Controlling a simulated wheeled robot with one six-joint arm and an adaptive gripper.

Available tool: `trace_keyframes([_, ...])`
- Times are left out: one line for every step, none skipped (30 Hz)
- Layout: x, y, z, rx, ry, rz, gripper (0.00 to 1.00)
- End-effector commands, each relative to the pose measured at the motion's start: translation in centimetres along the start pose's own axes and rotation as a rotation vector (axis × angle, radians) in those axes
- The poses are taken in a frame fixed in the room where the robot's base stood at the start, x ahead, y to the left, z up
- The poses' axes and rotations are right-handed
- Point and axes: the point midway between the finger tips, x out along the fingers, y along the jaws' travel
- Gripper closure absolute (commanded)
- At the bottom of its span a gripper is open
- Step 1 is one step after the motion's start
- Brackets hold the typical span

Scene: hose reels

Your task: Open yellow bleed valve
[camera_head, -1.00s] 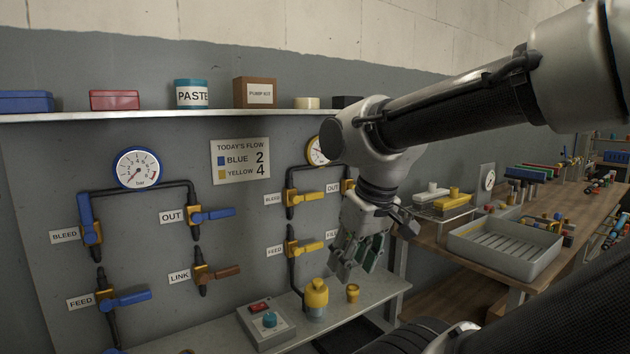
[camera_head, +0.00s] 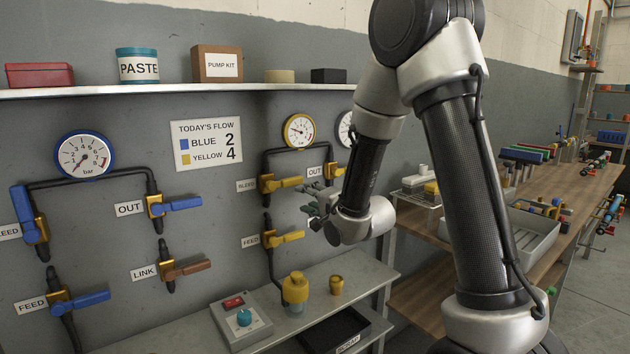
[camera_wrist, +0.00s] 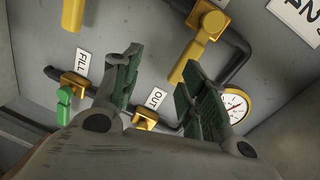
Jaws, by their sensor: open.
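The yellow bleed valve (camera_head: 268,184) is on the wall pipe at the right of its BLEED label, below the yellow-rimmed gauge. Its yellow handle points right, across the vertical pipe. In the wrist view, turned about, what looks like the same valve (camera_wrist: 207,22) is at the top, its handle reaching down toward my right finger. My gripper (camera_wrist: 163,82) is open and empty, its green-padded fingers apart. In the head view my gripper (camera_head: 312,207) is right of and below the bleed handle, partly hidden by my wrist. Whether a finger touches the handle cannot be told.
The yellow OUT valve (camera_wrist: 146,119) and the green-handled FILL valve (camera_wrist: 72,84) are close by. The yellow FEED valve (camera_head: 272,239) is below. A yellow-capped bottle (camera_head: 295,289) and a control box (camera_head: 240,318) stand on the lower shelf. An upper shelf (camera_head: 180,90) runs above.

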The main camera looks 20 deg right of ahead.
Motion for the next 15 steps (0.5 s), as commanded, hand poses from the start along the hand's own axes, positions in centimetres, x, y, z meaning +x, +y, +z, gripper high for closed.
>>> trace_keyframes([0.1, -1.4, -0.1, 0.059, 0.003, -0.059, 0.57])
trace_keyframes([0.1, -2.1, -0.2, 0.095, 0.004, -0.09, 0.57])
trace_keyframes([0.1, -2.7, -0.3, 0.133, 0.004, -0.117, 0.57])
trace_keyframes([0.1, -2.9, -0.4, 0.154, 0.003, -0.126, 0.57])
trace_keyframes([0.2, -3.0, -0.4, 0.17, 0.003, -0.129, 0.57])
trace_keyframes([0.5, -2.9, -0.4, 0.182, 0.002, -0.127, 0.57])
trace_keyframes([0.8, -2.9, -0.4, 0.187, 0.001, -0.126, 0.57])
trace_keyframes([1.1, -2.9, -0.4, 0.189, 0.001, -0.125, 0.57])
trace_keyframes([1.7, -3.0, -0.4, 0.189, 0.001, -0.126, 0.57])
trace_keyframes([2.2, -3.0, -0.4, 0.189, 0.001, -0.125, 0.57])
trace_keyframes([2.7, -3.1, -0.4, 0.188, 0.001, -0.125, 0.57])
trace_keyframes([3.4, -3.2, -0.4, 0.188, 0.001, -0.125, 0.57])
trace_keyframes([3.9, -3.3, -0.4, 0.187, 0.0, -0.126, 0.57])
trace_keyframes([4.4, -3.4, -0.4, 0.187, 0.0, -0.125, 0.57])
trace_keyframes([5.1, -3.5, -0.4, 0.186, 0.0, -0.125, 0.57])
